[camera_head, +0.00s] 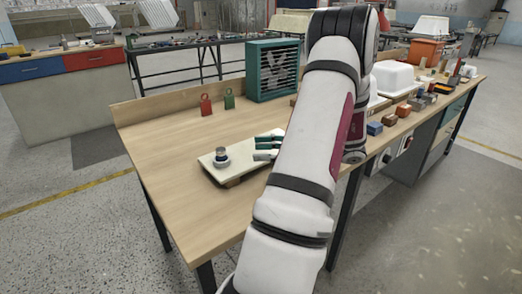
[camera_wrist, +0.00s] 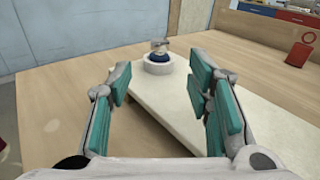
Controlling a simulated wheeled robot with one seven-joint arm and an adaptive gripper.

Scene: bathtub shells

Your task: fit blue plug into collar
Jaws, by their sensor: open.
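The blue plug (camera_wrist: 159,56) has a blue body and a grey top. It stands roughly upright in the mouth of the whitish round collar (camera_wrist: 158,68), with blue showing above the rim. I cannot tell how deep it sits. The collar rests near the far end of a pale board in the wrist view. In the head view the plug (camera_head: 220,150) and collar (camera_head: 221,161) are at the board's left end. My gripper (camera_wrist: 160,92) is open and empty, its green-padded fingers spread over the board, pointing at the collar and apart from it. In the head view my gripper (camera_head: 264,147) is right of the collar.
The pale board (camera_head: 208,163) lies on a wooden workbench (camera_head: 160,142). A red padlock-like tag (camera_head: 206,105), a green one (camera_head: 229,99) and a green louvred box (camera_head: 272,72) stand behind. White tubs and small blocks are at the right. The bench's left part is clear.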

